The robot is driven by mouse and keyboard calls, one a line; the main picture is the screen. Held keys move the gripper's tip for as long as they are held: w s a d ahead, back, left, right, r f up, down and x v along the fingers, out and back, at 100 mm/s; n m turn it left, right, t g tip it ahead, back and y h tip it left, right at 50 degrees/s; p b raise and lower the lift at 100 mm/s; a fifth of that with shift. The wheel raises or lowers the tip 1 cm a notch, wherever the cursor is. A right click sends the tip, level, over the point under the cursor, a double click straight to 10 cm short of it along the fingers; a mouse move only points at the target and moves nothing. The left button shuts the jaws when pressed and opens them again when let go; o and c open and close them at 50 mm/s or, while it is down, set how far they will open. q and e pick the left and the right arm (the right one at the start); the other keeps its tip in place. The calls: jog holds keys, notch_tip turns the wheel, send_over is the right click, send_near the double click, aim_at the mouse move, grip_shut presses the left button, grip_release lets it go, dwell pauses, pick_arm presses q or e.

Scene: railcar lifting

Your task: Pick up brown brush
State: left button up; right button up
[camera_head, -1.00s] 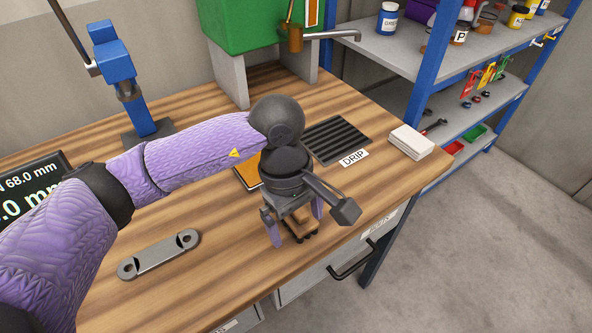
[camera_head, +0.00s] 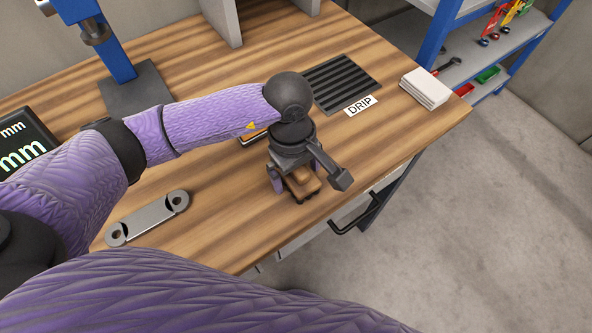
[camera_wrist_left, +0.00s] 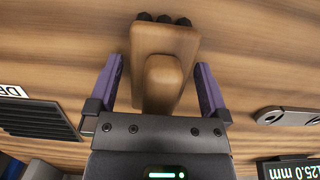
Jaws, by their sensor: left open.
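The brown brush (camera_head: 303,183) lies on the wooden bench near its front edge, with dark bristle tufts along its lower side. My left gripper (camera_head: 292,186) is over it, pointing down. In the left wrist view the brush (camera_wrist_left: 163,50) sits between the two purple fingers of the open gripper (camera_wrist_left: 159,85). A gap shows between each finger and the brush's raised grip block. In the head view the gripper body hides part of the brush. A purple arm of mine crosses the bottom of the head view, but no right gripper shows.
A grey metal link (camera_head: 147,217) with two holes lies left on the bench. A black drip grate (camera_head: 340,83) and a stack of white cloths (camera_head: 426,88) are behind and to the right. A blue-posted press (camera_head: 105,50) stands at the back left.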

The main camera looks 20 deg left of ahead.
pick_arm(q)
jog(key=shift+c, duration=0.3)
jog(key=shift+r, duration=0.1)
jog(key=c, duration=1.2)
notch_tip(320, 180, up, 10)
jog(key=shift+p, duration=0.85)
jog(key=o, duration=0.7)
jog(key=c, duration=0.4)
